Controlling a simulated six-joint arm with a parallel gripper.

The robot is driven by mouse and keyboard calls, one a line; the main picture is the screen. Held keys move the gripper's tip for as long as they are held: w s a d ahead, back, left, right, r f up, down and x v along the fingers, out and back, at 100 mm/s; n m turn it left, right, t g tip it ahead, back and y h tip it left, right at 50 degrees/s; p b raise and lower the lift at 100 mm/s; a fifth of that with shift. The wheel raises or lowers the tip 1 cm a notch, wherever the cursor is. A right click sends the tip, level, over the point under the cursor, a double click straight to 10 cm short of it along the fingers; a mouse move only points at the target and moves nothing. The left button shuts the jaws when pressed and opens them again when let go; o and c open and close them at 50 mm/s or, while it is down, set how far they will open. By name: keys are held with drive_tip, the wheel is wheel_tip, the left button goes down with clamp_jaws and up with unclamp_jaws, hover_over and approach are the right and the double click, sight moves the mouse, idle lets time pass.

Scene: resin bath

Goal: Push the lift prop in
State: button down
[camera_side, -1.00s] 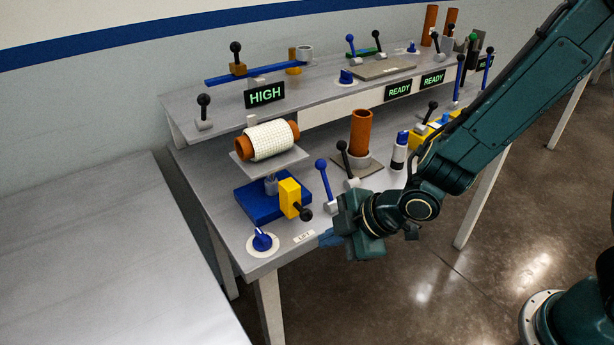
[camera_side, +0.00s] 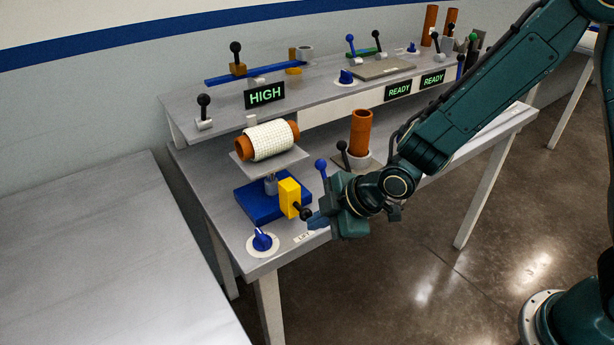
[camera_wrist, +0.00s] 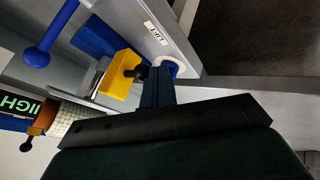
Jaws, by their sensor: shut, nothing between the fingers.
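The lift's plate (camera_side: 292,157) carries a white mesh roll (camera_side: 268,140) with orange ends. In the wrist view my gripper (camera_wrist: 158,82) points towards the LIFT label.
A blue dial (camera_side: 262,240) sits at the bench's front corner, near the LIFT label (camera_side: 304,237). A blue-knobbed lever (camera_side: 321,166) stands close behind my gripper. An orange cylinder (camera_side: 361,133) stands farther back. A sign (camera_side: 265,95) reads HIGH.

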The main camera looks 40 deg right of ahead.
drive_tip(key=shift+w, duration=1.95)
drive_tip(key=shift+s, duration=0.15)
drive_tip(key=shift+s+a+f, duration=0.1)
drive_tip(key=shift+s+a, duration=0.05)
drive_tip(key=shift+s, duration=0.4)
drive_tip(key=s, duration=0.3)
approach(307, 210)
drive_tip(key=shift+s+a+f, duration=0.1)
drive_tip(key=shift+s+a, duration=0.05)
drive_tip(key=shift+s, duration=0.5)
drive_tip(key=shift+s+a+f, duration=0.1)
drive_tip(key=shift+s+f, duration=0.05)
drive_tip(key=shift+s, duration=0.5)
drive_tip(key=shift+s+a+f, duration=0.1)
drive_tip(key=shift+s+a, duration=0.05)
drive_tip(key=shift+s, duration=0.5)
